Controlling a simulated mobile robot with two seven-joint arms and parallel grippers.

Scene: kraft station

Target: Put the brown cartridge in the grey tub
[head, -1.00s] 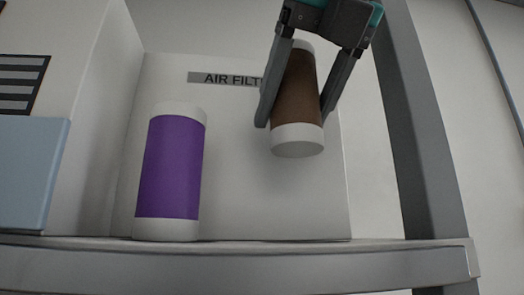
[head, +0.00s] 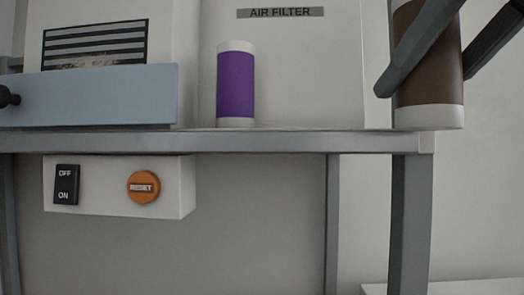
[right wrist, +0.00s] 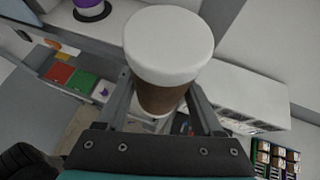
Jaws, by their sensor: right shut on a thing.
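The brown cartridge (head: 428,62) has white ends and is held upright in my right gripper (head: 428,78). It is at the upper right of the head view, in front of the right end of the shelf. The gripper's dark fingers are closed on its two sides. In the right wrist view the cartridge (right wrist: 160,98) sits between the fingers, its white end towards the camera. I cannot make out a grey tub for certain in either view. My left gripper is not in view.
A purple cartridge (head: 235,85) stands on the grey shelf (head: 290,142) below the AIR FILTER label (head: 280,13). A blue panel (head: 95,95) is to its left. A RESET button (head: 143,187) is under the shelf. Red (right wrist: 60,73) and green (right wrist: 82,82) patches show in the wrist view.

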